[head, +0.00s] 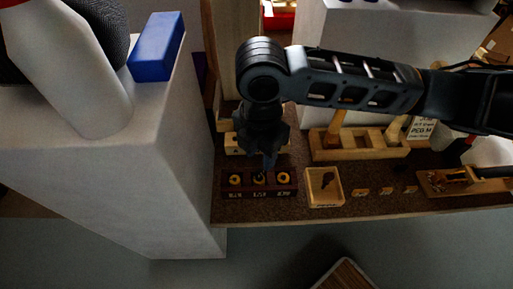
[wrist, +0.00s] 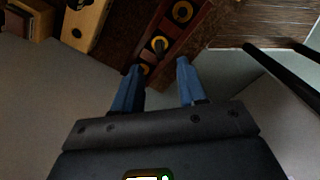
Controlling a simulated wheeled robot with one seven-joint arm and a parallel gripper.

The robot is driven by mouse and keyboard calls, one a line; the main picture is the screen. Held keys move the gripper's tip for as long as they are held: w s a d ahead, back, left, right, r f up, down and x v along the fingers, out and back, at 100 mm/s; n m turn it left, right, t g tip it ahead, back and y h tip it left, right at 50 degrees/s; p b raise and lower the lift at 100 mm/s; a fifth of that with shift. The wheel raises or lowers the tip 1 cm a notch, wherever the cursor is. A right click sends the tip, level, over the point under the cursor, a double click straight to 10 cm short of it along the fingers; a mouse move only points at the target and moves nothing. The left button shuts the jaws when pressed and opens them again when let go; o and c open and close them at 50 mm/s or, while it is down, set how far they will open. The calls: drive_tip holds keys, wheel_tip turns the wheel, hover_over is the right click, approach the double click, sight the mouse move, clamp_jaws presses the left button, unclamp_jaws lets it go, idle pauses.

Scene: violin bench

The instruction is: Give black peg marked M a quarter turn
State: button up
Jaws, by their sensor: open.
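A dark red block (head: 259,190) on the bench holds a row of three yellow rings with dark centres, and small pale labels sit on its front face. The block also shows in the wrist view (wrist: 171,30). A black peg (wrist: 160,46) stands in the middle ring. The labels are too small to read, so I cannot tell which peg is marked M. My gripper (head: 268,163) hangs over the block near the middle ring. In the wrist view its two blue fingers (wrist: 158,68) are apart with nothing held between them, pointing toward the block.
A small wooden tray (head: 312,201) with a dark item stands right of the block. A tall pale cabinet (head: 130,170) with a blue box (head: 157,46) stands left.

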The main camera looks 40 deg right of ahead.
sight(259, 170)
wheel_tip(259, 170, down, 7)
drive_tip(key=shift+a+f, duration=0.1)
drive_tip(key=shift+f, duration=0.05)
idle(0.4)
clamp_jaws()
idle(0.5)
